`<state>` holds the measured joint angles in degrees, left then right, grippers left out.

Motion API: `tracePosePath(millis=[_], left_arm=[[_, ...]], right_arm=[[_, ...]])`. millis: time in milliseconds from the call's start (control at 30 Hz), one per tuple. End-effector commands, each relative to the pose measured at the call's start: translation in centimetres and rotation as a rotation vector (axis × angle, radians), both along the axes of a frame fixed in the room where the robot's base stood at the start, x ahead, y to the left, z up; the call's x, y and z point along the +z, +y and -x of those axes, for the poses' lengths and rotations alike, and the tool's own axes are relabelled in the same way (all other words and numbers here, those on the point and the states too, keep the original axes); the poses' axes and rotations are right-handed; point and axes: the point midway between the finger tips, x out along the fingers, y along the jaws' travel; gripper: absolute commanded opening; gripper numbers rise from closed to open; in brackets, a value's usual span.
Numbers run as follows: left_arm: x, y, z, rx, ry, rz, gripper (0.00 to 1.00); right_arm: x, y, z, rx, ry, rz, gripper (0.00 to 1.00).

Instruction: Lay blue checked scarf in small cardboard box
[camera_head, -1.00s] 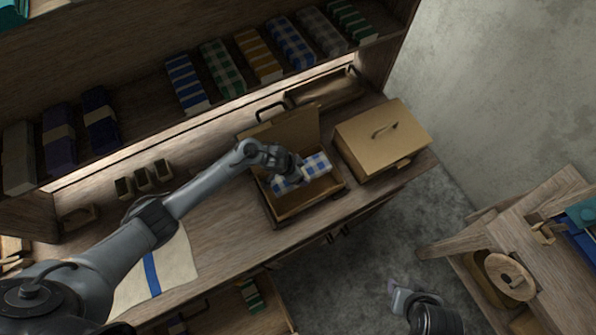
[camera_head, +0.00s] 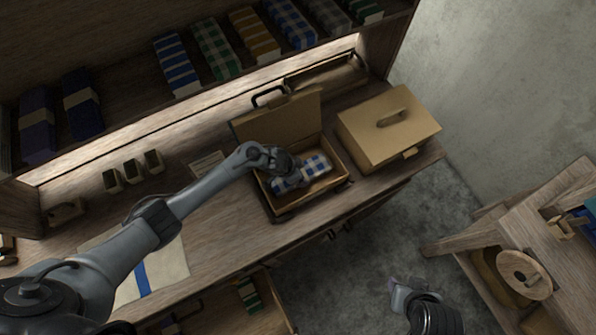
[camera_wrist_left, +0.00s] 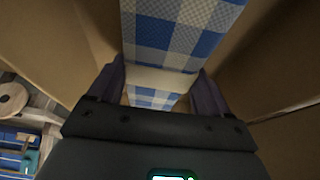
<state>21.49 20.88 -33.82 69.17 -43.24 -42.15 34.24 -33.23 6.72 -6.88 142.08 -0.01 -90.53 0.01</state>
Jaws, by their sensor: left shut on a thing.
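The blue checked scarf (camera_head: 314,168) is a folded blue-and-white bundle with a pale band, inside the open small cardboard box (camera_head: 333,187) on the bench. The box's lid stands raised at the back. My left gripper (camera_head: 290,181) reaches into the box and is shut on the scarf. In the left wrist view the scarf (camera_wrist_left: 180,38) runs between the two fingers (camera_wrist_left: 158,88), with cardboard walls on both sides. Whether the scarf touches the box floor is hidden. My right gripper (camera_head: 402,297) is low at the right, over the floor; its jaws are unclear.
A closed cardboard box (camera_head: 375,140) stands just right of the open one. A shelf behind holds several folded textiles (camera_head: 180,65). A cloth with a blue stripe (camera_head: 165,268) lies on the bench at left. A wooden loom part (camera_head: 524,274) stands at right.

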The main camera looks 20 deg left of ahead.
Motion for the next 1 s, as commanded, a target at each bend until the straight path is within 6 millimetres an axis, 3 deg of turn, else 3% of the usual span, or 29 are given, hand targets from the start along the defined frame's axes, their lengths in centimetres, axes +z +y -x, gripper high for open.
tracePosePath(millis=[267, 300, 433, 767, 1000], left_arm=[[-0.1, 0.0, 0.0, 0.0, -0.001, 0.001, 0.34], [-0.1, 0.0, 0.0, 0.0, -0.001, 0.001, 0.8], [-0.1, 0.0, 0.0, 0.0, -0.001, 0.001, 1.0], [0.3, 0.1, 0.1, 0.001, -0.001, 0.001, 1.0], [3.2, 0.8, 1.0, -0.001, -0.002, 0.0, 1.0]], right_arm=[[0.0, 0.0, 0.0, -0.002, -0.001, -0.002, 0.43], [0.0, 0.0, 0.0, -0.002, -0.001, -0.002, 0.43], [0.0, 0.0, 0.0, -0.002, -0.001, -0.002, 0.43], [0.1, -0.1, 0.0, 0.004, -0.001, 0.005, 0.43], [1.1, -0.2, 0.0, 0.005, -0.001, 0.008, 0.43]])
